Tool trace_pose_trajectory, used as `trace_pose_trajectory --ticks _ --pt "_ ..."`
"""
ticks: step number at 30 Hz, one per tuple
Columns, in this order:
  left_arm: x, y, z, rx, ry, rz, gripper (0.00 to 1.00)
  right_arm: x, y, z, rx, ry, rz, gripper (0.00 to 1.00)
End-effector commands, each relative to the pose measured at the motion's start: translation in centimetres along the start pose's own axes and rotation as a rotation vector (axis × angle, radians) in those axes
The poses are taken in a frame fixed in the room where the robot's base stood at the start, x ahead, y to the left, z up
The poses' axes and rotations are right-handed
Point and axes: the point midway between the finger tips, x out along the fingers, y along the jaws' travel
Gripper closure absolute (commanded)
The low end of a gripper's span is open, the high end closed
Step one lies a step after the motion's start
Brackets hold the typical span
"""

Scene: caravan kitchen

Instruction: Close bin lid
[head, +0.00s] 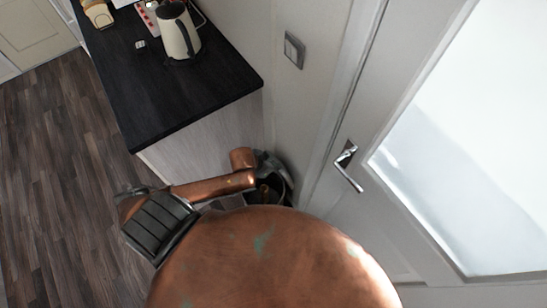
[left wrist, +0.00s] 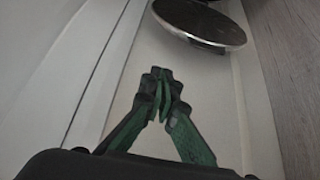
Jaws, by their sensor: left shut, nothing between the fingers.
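In the head view, a dark rounded shape (head: 278,168), perhaps the bin, shows beside my copper left wrist, mostly hidden by my arm. My right gripper is not in view.
A black counter (head: 180,95) with a cream kettle (head: 178,32) stands at the left, its pale end panel (head: 205,140) close to my left arm. A door with a metal handle (head: 348,168) is at the right. Wooden floor (head: 60,160) is clear at the left.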

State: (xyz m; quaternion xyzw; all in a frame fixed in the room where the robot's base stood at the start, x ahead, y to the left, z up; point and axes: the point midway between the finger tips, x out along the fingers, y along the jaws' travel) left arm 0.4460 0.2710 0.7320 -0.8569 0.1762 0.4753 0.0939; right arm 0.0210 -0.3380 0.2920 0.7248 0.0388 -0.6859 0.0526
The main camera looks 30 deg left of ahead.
Motion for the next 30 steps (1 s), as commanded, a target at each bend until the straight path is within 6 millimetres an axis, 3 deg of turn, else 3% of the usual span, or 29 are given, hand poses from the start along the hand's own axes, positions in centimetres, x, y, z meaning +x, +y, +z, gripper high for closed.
trace_pose_trajectory --ticks 1,6,10,17,30 --pt "0.6 -1.8 -0.7 0.022 -0.001 -0.005 1.00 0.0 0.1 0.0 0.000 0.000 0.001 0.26" --pt "1.5 -6.0 -1.6 0.013 -0.003 -0.005 1.00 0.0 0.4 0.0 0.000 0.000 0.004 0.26" --pt "1.6 -8.1 -2.0 -0.001 -0.003 -0.011 1.00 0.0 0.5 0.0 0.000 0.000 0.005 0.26" --pt "3.5 -8.7 -2.0 -0.010 -0.003 -0.011 1.00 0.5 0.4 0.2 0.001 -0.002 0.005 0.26" --pt "12.1 -8.7 -1.7 -0.008 -0.004 -0.012 1.00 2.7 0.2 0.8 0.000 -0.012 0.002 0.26"
